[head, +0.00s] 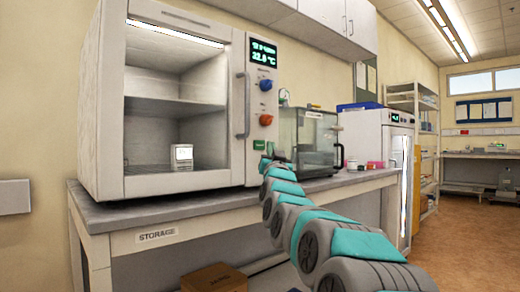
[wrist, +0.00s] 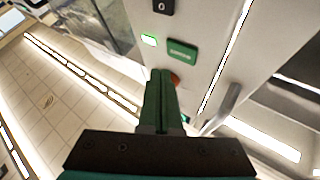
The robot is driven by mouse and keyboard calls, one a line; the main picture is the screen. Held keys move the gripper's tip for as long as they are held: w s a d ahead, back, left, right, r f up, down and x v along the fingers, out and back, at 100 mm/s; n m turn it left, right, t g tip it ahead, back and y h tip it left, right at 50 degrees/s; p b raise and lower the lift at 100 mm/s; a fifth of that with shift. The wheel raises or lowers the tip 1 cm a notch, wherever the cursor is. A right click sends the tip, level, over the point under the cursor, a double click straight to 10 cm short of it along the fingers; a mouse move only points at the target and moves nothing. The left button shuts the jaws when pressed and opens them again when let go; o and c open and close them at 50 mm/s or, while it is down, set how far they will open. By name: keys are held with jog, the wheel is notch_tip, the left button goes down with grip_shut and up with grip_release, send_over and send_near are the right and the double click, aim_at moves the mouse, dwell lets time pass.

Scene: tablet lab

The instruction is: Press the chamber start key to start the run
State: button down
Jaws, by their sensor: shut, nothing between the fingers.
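The chamber (head: 165,16) is a large pale cabinet on the bench, with a control panel on its right side. A green start key (head: 259,145) sits low on that panel; in the wrist view the green key (wrist: 181,51) shows with pale lettering too small to read. An orange knob (wrist: 174,79) is partly hidden behind the fingers.
A black key marked 0 (wrist: 163,6) lies near the green key. A glass-fronted box (head: 315,135) stands to the right on the bench (head: 140,211).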

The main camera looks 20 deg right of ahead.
jog(key=s, duration=0.1)
jog(key=s+d+b, duration=0.1)
jog(key=s, duration=0.1)
jog(key=shift+s+f, duration=0.1)
dwell(0.8)
